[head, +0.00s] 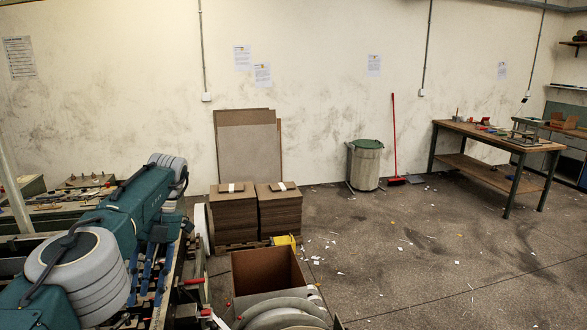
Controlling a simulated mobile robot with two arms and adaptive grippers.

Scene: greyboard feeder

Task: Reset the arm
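My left arm (128,212), teal with grey rounded joints, reaches in from the lower left. It stretches over the machine at the left. Its gripper cannot be made out clearly among the dark and blue parts beside and below the arm, so I cannot tell whether it is open or shut. I see nothing clearly held. My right gripper is not in view.
Two stacks of greyboard (234,215) stand on a pallet, with large boards (247,150) against the wall behind. An open brown box (267,270) is in front. A bin (364,165), red broom (394,140) and workbench (497,140) stand farther back. Scraps litter the mostly clear right floor.

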